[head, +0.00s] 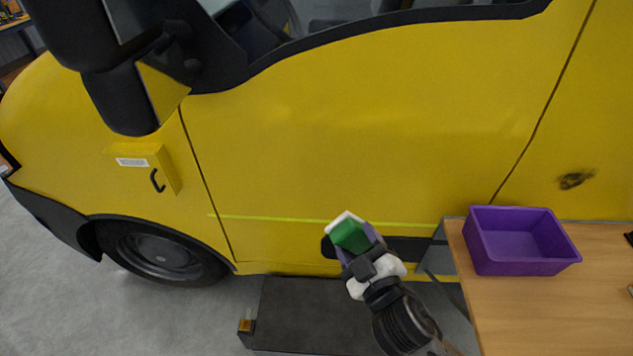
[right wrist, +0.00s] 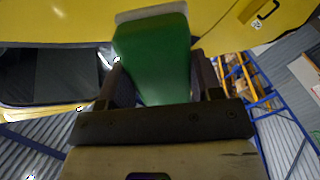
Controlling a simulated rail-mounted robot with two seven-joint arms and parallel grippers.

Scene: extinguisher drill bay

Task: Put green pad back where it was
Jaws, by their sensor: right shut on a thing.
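The green pad (head: 349,236) has a pale white layer along its far side. It is held in the air in front of the yellow van's door, left of the wooden table. My right gripper (head: 356,248) is shut on the green pad. In the right wrist view, the green pad (right wrist: 153,62) sits between the two dark fingers of my right gripper (right wrist: 158,82), its pale edge at the top. Some of the pad is hidden by the gripper. My left gripper is not in view.
A purple bin (head: 523,262), its visible inside empty, stands on the wooden table (head: 560,315) at the right. The yellow van (head: 350,130) fills the background. A yellow box (head: 143,157) with a label and black hook is on its side. A dark low platform (head: 315,310) lies below the gripper.

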